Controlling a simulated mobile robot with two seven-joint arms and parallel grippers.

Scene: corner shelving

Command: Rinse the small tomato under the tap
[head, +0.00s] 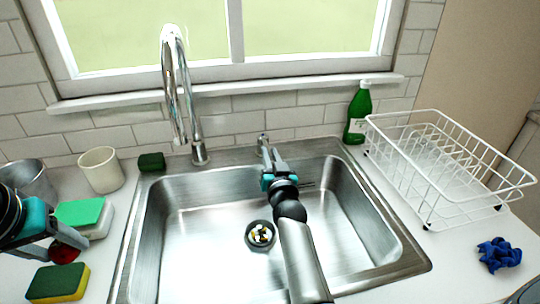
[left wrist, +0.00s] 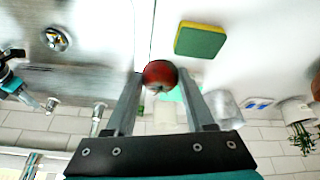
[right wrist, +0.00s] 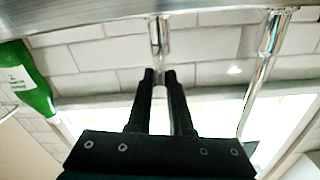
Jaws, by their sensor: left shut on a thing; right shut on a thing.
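The small red tomato (head: 64,254) is held between the fingers of my left gripper (head: 66,242), over the counter left of the sink. The tomato (left wrist: 160,76) shows clearly between the two fingertips in the left wrist view. The tall chrome tap (head: 184,95) stands behind the sink (head: 205,225); no water shows from it. My right gripper (head: 266,160) is at the tap lever (head: 262,141), right of the spout. In the right wrist view the fingers (right wrist: 160,76) are closed around the lever (right wrist: 159,36). The sink is empty, with its drain in the middle.
A green and yellow sponge (head: 57,283), a green-topped sponge (head: 82,215), a cream cup (head: 101,170) and a metal cup (head: 30,180) are on the left counter. A green bottle (head: 358,115), white dish rack (head: 440,165) and blue cloth (head: 498,254) are right of the sink.

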